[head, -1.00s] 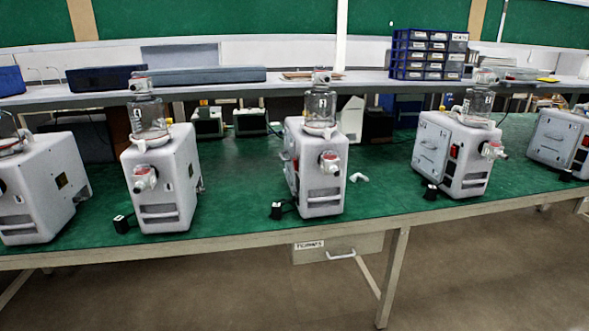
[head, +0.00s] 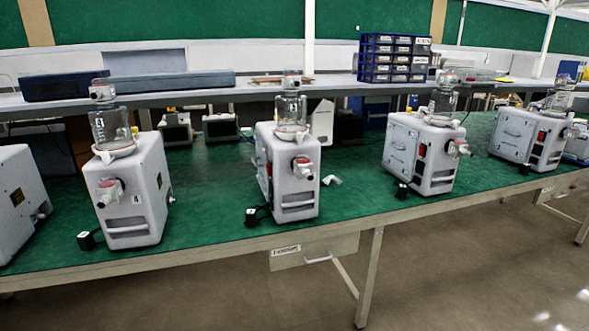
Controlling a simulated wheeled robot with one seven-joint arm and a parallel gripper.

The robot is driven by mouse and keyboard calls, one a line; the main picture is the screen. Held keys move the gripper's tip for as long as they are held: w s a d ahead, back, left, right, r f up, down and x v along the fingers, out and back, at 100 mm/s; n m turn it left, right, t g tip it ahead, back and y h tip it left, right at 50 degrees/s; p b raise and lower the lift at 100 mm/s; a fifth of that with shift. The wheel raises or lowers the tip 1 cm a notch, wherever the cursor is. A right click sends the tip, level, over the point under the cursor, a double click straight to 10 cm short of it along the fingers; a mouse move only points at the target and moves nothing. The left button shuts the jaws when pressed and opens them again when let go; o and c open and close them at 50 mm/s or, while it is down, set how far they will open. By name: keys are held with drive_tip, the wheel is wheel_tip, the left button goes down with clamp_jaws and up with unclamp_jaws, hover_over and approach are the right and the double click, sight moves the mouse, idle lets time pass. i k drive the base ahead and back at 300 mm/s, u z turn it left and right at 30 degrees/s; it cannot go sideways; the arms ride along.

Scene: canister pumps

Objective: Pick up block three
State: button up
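Small black blocks lie on the green bench top, each by the front left foot of a white canister pump. One black block (head: 87,240) is by the leftmost fully visible pump, one (head: 252,216) by the middle pump, one (head: 402,191) by the pump right of it, and one (head: 525,169) farther right. I cannot read a number on any of them, so I cannot tell which is block three. The blocks by the two left pumps have dark leads or edges towards the pumps. My gripper is in no view.
White pumps with glass jars stand in a row on the green bench (head: 215,222), including a left pump (head: 130,190), a middle pump (head: 290,170) and a right pump (head: 428,155). A drawer (head: 313,250) hangs under the front edge. The floor (head: 450,270) in front is clear.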

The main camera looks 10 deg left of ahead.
sight(303, 167)
drive_tip(key=i, duration=0.9)
drive_tip(key=z, duration=0.05)
